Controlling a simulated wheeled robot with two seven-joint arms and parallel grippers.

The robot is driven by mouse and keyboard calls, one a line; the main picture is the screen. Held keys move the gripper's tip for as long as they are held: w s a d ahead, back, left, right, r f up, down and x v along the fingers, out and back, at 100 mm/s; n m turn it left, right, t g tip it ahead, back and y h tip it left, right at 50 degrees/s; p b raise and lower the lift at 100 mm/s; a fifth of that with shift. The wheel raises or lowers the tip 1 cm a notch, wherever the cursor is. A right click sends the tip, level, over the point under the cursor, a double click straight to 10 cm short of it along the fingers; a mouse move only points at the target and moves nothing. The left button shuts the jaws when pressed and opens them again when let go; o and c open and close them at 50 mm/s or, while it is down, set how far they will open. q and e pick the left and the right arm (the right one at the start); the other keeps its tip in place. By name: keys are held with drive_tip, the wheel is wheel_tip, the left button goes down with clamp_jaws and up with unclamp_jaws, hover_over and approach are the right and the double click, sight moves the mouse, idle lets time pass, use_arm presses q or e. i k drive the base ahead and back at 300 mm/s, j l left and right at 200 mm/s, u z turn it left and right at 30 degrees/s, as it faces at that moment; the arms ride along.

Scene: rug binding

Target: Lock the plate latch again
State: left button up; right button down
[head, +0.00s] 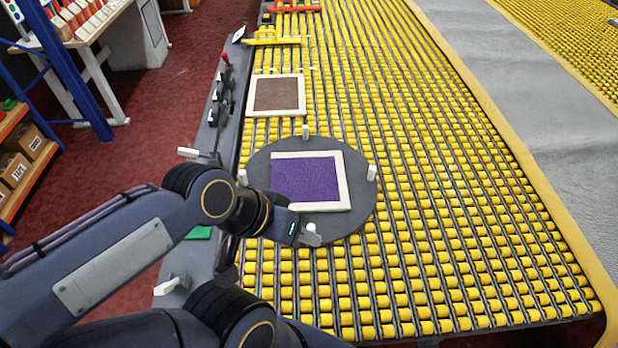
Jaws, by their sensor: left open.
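A round dark grey plate (357,216) lies on the yellow roller table. On it rests a purple rug piece (306,179) with a cream border. White pegs stand around the plate's rim, at the back (305,130), right (371,172) and left (242,177). My left gripper (309,236) is open at the plate's near edge, close to a small white knob (311,227); I cannot tell whether they touch. Which part is the plate latch is not clear, nor whether it is locked. My left arm hides the plate's near left edge. My right gripper is not in view.
White levers sit on the grey side rail, one farther back (188,152) and one nearer (172,284). A brown framed rug piece (277,94) lies beyond the plate. Dark clamps (216,101) line the rail. The yellow rollers (455,220) right of the plate are clear.

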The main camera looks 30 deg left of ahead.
sight(162, 288)
drive_tip(key=u, duration=0.9)
drive_tip(key=l+u, duration=0.1)
drive_tip(key=u, duration=0.8)
drive_tip(key=k+u, duration=0.1)
drive_tip(key=u, duration=0.85)
drive_tip(key=k+j+u, duration=0.1)
drive_tip(key=j, duration=0.2)
drive_tip(key=j+u, duration=0.1)
drive_tip(key=j, duration=0.2)
drive_tip(key=k, duration=0.05)
